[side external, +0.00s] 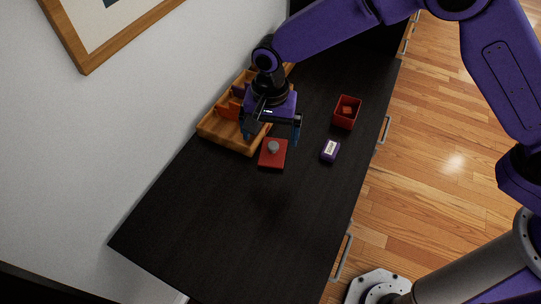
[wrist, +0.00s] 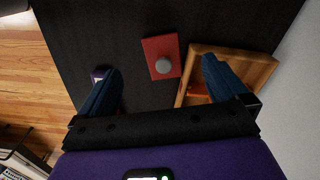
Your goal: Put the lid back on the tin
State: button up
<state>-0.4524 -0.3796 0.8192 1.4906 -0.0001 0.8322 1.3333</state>
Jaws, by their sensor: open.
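The lid (side external: 267,158) is a flat red square with a grey round knob, lying on the dark desk just in front of the wooden tray. It also shows in the wrist view (wrist: 152,47), ahead of my fingers. The tin (side external: 351,104) is a red open-topped box to the right on the desk, with a small reddish thing inside; the wrist view does not show it clearly. My gripper (side external: 271,138) is open and empty above the desk, close to the lid and the tray. In the wrist view its two blue fingers (wrist: 160,80) are spread wide, with the lid between and beyond them.
A wooden tray (side external: 227,139) with orange and dark items stands against the wall, beside the lid and under my gripper. A small purple box with a white label (side external: 330,151) lies between lid and tin. The near part of the dark desk (side external: 220,235) is clear.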

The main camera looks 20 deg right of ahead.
aim_at(270, 163)
notch_tip(270, 163, down, 11)
jog(key=shift+r, duration=0.15)
dwell(0.4)
jog(key=c, duration=1.1)
jog(key=shift+r, duration=2.25)
jog(key=shift+d, duration=0.1)
jog(key=w+d+r+m, duration=0.1)
jog(key=w+d+r, duration=0.1)
jog(key=d, duration=0.5)
jog(key=w+d+r+m, duration=0.1)
jog(key=w+d+r, duration=0.1)
jog(key=d, duration=0.6)
jog(key=w+d+r, duration=0.2)
jog(key=d+r, duration=0.1)
jog(key=d, duration=0.5)
jog(key=shift+w+d+m, duration=0.15)
jog(key=shift+w+m, duration=0.05)
jog(key=shift+m, duration=0.2)
